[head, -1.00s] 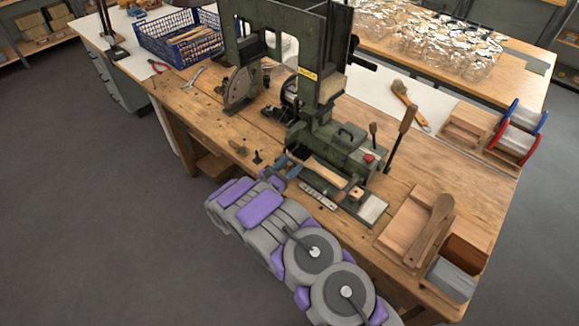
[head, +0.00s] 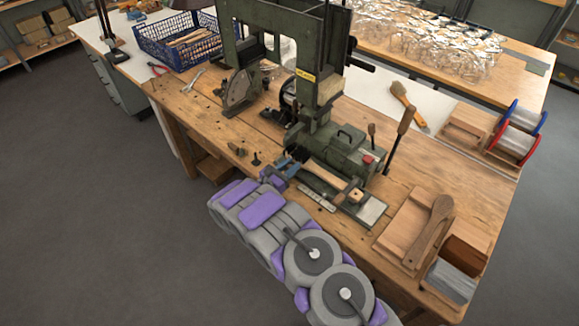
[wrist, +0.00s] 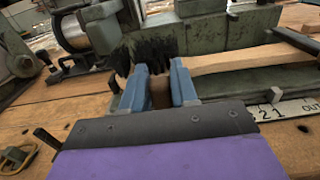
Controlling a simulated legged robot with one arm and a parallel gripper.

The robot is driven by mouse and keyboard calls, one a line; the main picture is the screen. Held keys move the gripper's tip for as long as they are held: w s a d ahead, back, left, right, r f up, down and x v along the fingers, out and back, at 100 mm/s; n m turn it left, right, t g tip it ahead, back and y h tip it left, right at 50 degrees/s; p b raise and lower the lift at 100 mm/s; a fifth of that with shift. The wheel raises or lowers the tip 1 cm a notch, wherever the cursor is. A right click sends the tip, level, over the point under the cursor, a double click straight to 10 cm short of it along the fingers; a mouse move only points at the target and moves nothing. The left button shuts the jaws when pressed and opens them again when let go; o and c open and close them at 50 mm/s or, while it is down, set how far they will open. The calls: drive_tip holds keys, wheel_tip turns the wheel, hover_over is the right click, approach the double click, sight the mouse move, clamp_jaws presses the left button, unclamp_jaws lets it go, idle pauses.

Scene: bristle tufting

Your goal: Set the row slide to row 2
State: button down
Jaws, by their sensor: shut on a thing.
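The green tufting machine (head: 345,150) stands on the wooden bench. A pale wooden brush blank (head: 322,178) lies along its front carriage, and it also shows in the wrist view (wrist: 235,62). A white row scale (head: 318,197) runs along the front; "2", "1" and "OUT" are readable on it in the wrist view (wrist: 290,112). My gripper (head: 287,168) is at the carriage's left end. In the wrist view its blue jaws (wrist: 160,90) are shut on a brown knob (wrist: 160,92), seemingly the row slide's. Black bristles (wrist: 150,48) show behind the jaws. The slide's pointer is not clear.
A blue crate (head: 178,38), pliers (head: 193,82) and small tools lie left of the machine. A lever (head: 399,135) rises at its right.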

drive_tip(key=shift+a+f, duration=0.15)
drive_tip(key=shift+a, duration=0.2)
drive_tip(key=shift+w+a, duration=0.35)
drive_tip(key=shift+w+a+f, duration=0.1)
drive_tip(key=shift+a, duration=0.25)
drive_tip(key=c, duration=1.2)
unclamp_jaws()
drive_tip(key=shift+c, duration=0.2)
drive_tip(key=shift+o, duration=1.4)
drive_tip(key=shift+a, duration=0.25)
